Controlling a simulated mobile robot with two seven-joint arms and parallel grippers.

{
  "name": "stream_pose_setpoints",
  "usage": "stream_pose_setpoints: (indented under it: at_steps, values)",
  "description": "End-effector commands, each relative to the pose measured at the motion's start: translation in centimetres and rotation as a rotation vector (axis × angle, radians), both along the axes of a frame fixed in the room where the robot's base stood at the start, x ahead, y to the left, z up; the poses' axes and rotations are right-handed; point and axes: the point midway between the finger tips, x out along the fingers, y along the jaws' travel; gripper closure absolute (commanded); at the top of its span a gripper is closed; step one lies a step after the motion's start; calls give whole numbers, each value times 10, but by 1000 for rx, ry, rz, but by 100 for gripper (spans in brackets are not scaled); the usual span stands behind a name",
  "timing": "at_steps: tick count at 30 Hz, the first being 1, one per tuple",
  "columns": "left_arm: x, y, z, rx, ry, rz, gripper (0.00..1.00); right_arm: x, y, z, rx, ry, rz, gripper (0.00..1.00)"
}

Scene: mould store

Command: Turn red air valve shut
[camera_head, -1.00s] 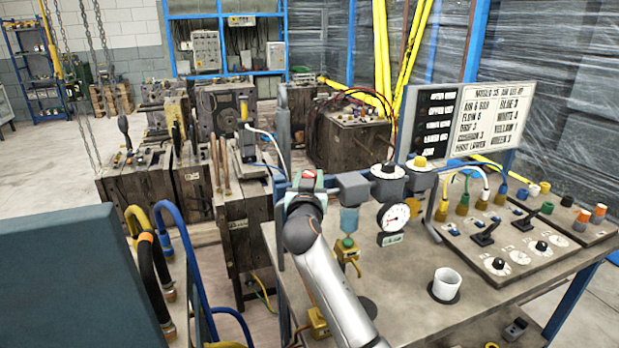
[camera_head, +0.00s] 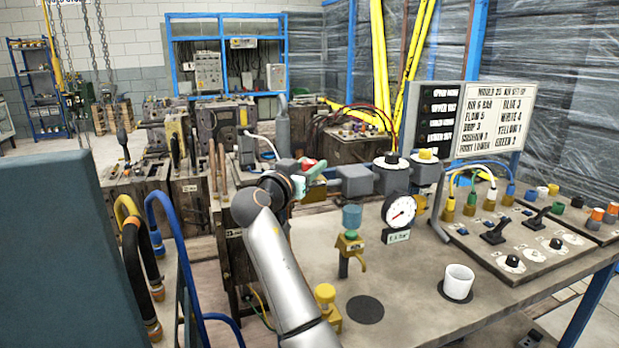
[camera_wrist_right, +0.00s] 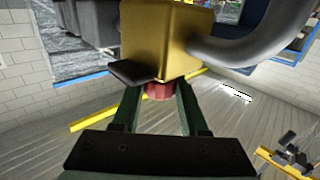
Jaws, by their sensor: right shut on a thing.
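The red air valve knob (camera_head: 308,162) shows as a small red patch at the left end of the air line along the table's back edge. In the right wrist view the red knob (camera_wrist_right: 158,90) sits between the green fingers, below a brass-coloured block (camera_wrist_right: 165,40) with a grey pipe. My right gripper (camera_head: 313,171) reaches it from the front left; in the wrist view its fingers (camera_wrist_right: 158,95) are closed around the knob. The fingers and wrist hide part of the knob, and its turn position cannot be told. My left gripper is not in view.
A round gauge (camera_head: 400,211), a blue-topped filter (camera_head: 351,217) and grey regulator units (camera_head: 392,174) stand close right of the gripper. A white cup (camera_head: 459,280) and a switch panel (camera_head: 530,245) occupy the table's right. Hoses (camera_head: 160,230) hang at left.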

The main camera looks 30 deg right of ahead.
Motion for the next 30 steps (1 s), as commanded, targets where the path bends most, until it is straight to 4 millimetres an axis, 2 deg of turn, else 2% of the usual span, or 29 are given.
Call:
stream_pose_setpoints:
  at_steps: [9, 10, 17, 26, 30]
  values:
    - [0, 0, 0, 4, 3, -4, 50, 0, -1, 3, -4, -3, -5, 100]
    - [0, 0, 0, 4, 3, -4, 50, 0, -1, 3, -4, -3, -5, 55]
    - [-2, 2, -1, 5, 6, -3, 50, 0, 0, 2, -3, -2, -4, 29]
    - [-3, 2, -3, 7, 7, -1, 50, -1, 2, 1, -2, -1, -4, 27]
    - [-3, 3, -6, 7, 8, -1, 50, -8, 15, 0, -2, -2, -1, 27]
